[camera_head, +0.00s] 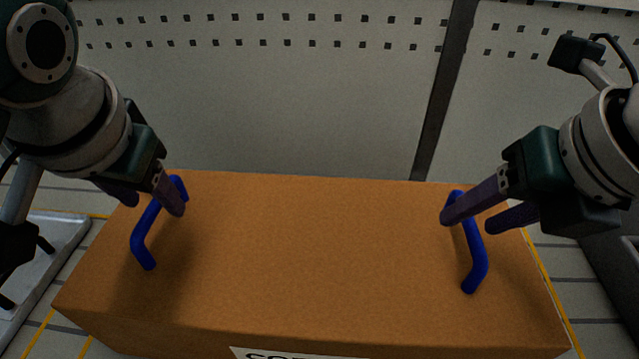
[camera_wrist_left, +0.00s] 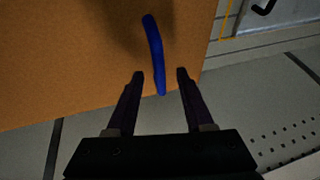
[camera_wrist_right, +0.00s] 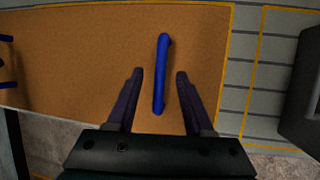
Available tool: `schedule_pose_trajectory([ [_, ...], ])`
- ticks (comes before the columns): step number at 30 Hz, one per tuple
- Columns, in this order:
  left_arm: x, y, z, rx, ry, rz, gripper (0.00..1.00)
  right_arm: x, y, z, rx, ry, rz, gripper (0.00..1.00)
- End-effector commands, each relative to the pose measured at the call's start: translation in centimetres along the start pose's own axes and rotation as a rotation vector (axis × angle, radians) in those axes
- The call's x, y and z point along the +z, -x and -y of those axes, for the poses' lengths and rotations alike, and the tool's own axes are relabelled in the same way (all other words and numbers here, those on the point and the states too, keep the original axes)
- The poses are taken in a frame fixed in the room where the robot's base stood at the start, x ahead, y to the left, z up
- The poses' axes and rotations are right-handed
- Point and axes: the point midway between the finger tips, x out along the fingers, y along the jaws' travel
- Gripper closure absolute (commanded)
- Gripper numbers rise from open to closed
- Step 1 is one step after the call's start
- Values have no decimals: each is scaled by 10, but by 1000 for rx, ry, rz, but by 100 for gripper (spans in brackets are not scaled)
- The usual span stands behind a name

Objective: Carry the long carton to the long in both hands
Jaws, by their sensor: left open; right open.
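The long carton (camera_head: 315,250) is a brown box with a blue handle at each end of its top and a partly cut-off white label on its near side. The left blue handle (camera_head: 142,235) also shows in the left wrist view (camera_wrist_left: 155,50). My left gripper (camera_head: 152,200) is open, its fingers either side of the near part of that handle in the left wrist view. The right blue handle (camera_head: 473,250) shows in the right wrist view (camera_wrist_right: 161,75). My right gripper (camera_head: 468,222) is open, its fingers either side of that handle. Neither gripper holds anything.
A pale perforated panel (camera_head: 270,90) with a dark upright post (camera_head: 442,90) stands behind the carton. A grey tray (camera_head: 60,235) lies at the left. Yellow lines mark the floor around the carton. A dark grey body (camera_head: 615,260) stands at the right.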

Motion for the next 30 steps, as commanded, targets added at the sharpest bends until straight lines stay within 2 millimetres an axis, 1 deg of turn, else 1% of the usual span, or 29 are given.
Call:
schedule_pose_trajectory([
  [1, 0, -7, 0, -1, -1, 3, 48, 0, -7, 0, -1, -1, -2, 48],
  [3, 0, -15, 0, 0, -1, 2, 48, 0, -15, 0, 0, -2, -1, 48],
  [6, 0, -22, 0, 0, 0, 0, 48, 0, -22, 0, 0, 0, -1, 48],
  [10, 0, -26, 0, 1, 1, -1, 48, 0, -27, 0, -1, 0, 0, 48],
  [17, 0, -27, 0, 1, 1, -1, 48, 0, -27, 0, -1, 0, 0, 48],
  [20, 0, -26, 0, 1, 1, -1, 58, 0, -27, 0, -1, 0, 0, 58],
  [30, 0, -26, 0, 1, 1, -1, 96, 0, -26, 0, -1, 0, 1, 96],
])
